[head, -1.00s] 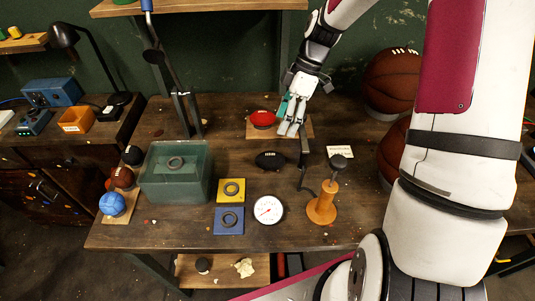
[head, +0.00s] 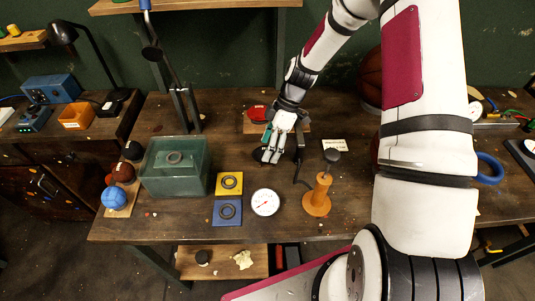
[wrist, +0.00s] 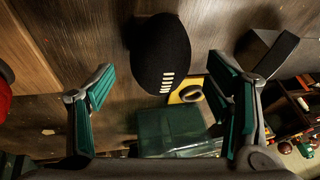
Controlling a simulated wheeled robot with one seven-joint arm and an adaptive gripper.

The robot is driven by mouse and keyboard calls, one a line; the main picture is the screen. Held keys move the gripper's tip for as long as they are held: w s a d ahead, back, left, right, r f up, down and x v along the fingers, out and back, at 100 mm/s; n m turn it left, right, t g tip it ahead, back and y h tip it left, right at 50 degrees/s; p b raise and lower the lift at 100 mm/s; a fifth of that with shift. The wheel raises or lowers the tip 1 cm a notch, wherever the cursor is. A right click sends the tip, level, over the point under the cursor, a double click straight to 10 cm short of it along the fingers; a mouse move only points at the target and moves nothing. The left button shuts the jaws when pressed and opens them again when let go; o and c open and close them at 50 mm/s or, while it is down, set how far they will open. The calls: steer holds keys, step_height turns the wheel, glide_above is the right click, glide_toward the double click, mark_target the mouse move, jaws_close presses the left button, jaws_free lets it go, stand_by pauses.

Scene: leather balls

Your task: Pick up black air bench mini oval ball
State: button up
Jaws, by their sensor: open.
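The black oval ball (wrist: 160,52) lies on the wooden table in the wrist view, with a row of white marks on its lower side. It sits ahead of my gripper (wrist: 160,78), between the lines of the two green-padded fingers. The fingers are spread wide with a gap on each side of the ball. I cannot tell the exact height of the fingertips above the table.
A red oval ball (head: 258,113) rests on a wooden board behind my gripper. A green translucent bin (head: 174,180) stands left. Yellow (head: 229,184) and blue (head: 227,211) plates, a round gauge (head: 265,202) and an orange stand (head: 317,196) are in front. A dark angled post (wrist: 268,50) is right in the wrist view.

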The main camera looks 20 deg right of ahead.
steer(key=shift+x, duration=1.5)
steer(key=shift+d, duration=0.1)
steer(key=shift+c, duration=0.2)
steer(key=c, duration=1.2)
steer(key=shift+c, duration=0.2)
